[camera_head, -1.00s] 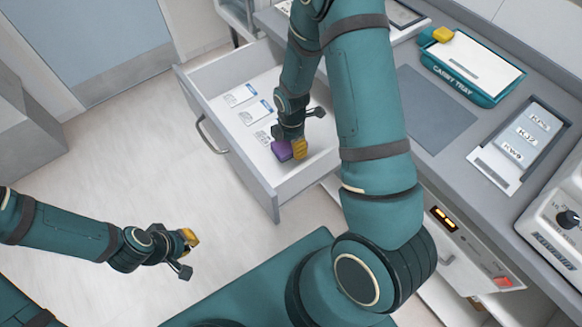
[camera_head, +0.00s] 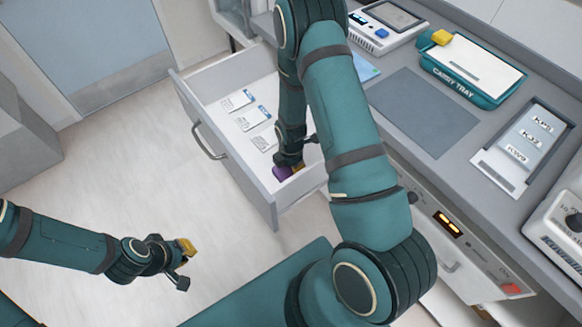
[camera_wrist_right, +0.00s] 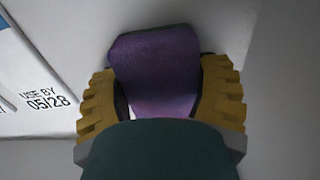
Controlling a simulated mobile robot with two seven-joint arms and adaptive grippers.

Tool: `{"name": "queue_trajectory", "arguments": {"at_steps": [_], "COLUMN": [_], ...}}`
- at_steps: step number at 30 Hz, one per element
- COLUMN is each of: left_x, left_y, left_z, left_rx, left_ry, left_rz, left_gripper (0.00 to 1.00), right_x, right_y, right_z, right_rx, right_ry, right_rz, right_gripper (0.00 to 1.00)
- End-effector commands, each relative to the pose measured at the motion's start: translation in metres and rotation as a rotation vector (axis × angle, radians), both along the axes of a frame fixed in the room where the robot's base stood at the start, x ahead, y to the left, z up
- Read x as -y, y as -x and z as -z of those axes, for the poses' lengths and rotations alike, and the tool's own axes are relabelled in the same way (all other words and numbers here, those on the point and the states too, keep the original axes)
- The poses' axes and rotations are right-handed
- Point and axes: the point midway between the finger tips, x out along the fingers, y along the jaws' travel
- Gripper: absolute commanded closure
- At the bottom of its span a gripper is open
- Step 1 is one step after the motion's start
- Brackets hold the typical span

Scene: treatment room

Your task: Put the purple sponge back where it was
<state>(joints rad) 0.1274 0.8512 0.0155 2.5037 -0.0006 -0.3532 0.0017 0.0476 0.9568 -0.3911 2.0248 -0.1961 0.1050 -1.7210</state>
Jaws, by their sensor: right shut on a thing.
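The purple sponge (camera_head: 282,173) is inside the open drawer (camera_head: 262,193), near its front right corner. In the right wrist view the sponge (camera_wrist_right: 158,68) sits between the two yellow fingers of my right gripper (camera_wrist_right: 161,95), which is shut on it. In the head view my right gripper (camera_head: 290,168) reaches down into the drawer, and my forearm hides part of it. I cannot tell whether the sponge touches the drawer floor. My left gripper (camera_head: 183,262) is over the floor at the lower left, away from the drawer; its finger spacing is unclear.
Several white labelled packets (camera_head: 250,118) lie in the drawer; one (camera_wrist_right: 35,85) is just left of the sponge. The counter holds a grey mat (camera_head: 425,110), a teal carry tray (camera_head: 455,85) with a yellow item (camera_head: 441,37), and a label holder (camera_head: 500,165).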

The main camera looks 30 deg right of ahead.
Motion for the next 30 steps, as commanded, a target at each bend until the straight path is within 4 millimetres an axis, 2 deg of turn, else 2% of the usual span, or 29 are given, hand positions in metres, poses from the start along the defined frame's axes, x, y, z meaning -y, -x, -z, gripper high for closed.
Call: {"name": "queue_trajectory", "arguments": {"at_steps": [8, 9, 11, 12, 23, 26, 30], "left_x": [0.0, 0.0, 0.0, 0.0, 0.0, 0.0, 0.0], "left_y": [0.0, -0.001, 0.0, -0.001, 0.0, 0.001, 0.002], "left_z": [0.003, 0.003, 0.002, 0.002, -0.003, -0.006, -0.013], "left_rx": [0.001, 0.001, 0.001, 0.001, 0.0, -0.001, -0.005], "left_ry": [0.0, 0.0, 0.0, 0.0, 0.0, 0.0, 0.001], "left_rz": [0.0, 0.0, 0.0, 0.0, 0.0, 0.0, 0.001], "left_gripper": [1.0, 1.0, 1.0, 1.0, 1.0, 1.0, 1.0], "right_x": [0.0, 0.0, 0.0, 0.0, 0.0, 0.0, 0.0], "right_y": [0.0, 0.0, 0.0, 0.0, 0.0, -0.001, -0.001], "right_z": [0.002, 0.003, 0.002, 0.002, -0.003, -0.017, -0.046], "right_rx": [0.001, 0.001, 0.001, 0.001, 0.001, 0.003, 0.005], "right_ry": [0.0, 0.0, 0.0, 0.0, 0.0, 0.0, 0.0], "right_rz": [0.0, 0.0, 0.0, 0.0, 0.0, 0.0, -0.001], "right_gripper": [0.67, 0.28, 0.07, 0.0, 0.0, 0.0, 0.0]}}
